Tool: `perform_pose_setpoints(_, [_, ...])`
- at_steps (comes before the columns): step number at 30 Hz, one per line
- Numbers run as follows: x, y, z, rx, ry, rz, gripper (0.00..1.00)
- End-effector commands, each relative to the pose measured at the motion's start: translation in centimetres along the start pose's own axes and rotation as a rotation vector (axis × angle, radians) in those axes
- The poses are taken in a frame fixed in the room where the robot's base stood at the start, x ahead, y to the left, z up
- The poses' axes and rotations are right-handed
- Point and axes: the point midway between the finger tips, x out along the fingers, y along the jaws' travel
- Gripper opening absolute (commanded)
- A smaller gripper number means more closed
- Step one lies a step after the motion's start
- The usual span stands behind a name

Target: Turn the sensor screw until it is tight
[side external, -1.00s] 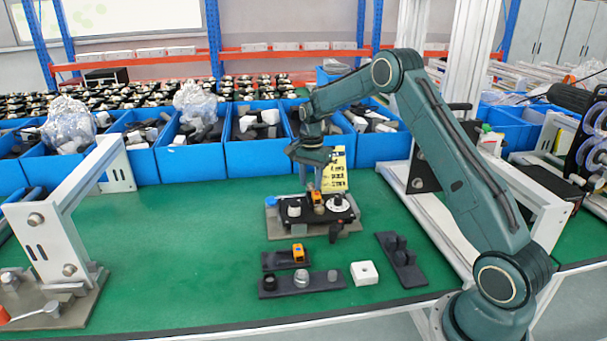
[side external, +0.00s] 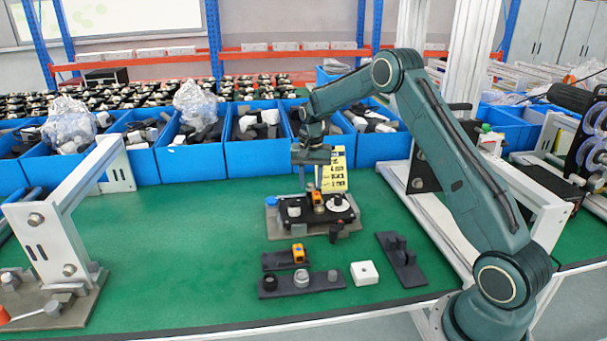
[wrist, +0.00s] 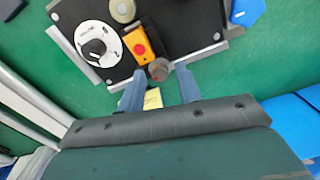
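The orange sensor (side external: 316,197) sits on the black plate of the fixture in the side view. In the wrist view the sensor (wrist: 139,46) has a red spot. My gripper (side external: 310,187) points down over the fixture. In the wrist view my gripper (wrist: 160,70) is open, its two blue-grey fingers apart on either side of the knob. I see gaps beside the knob; whether the fingertips are at its height I cannot tell.
A white dial with a black knob (wrist: 97,47) and a beige cylinder (wrist: 122,10) share the plate. A yellow card (side external: 334,172) stands behind the fixture. In front lie dark holders (side external: 320,282) and a white block (side external: 364,273). Blue bins (side external: 254,153) line the back.

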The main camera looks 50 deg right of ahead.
Motion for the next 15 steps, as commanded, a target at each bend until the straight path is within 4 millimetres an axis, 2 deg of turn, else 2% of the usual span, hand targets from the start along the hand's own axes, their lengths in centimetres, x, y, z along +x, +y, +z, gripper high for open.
perform_pose_setpoints(15, [0.00,0.01,0.01,-0.400,0.000,0.000,0.35])
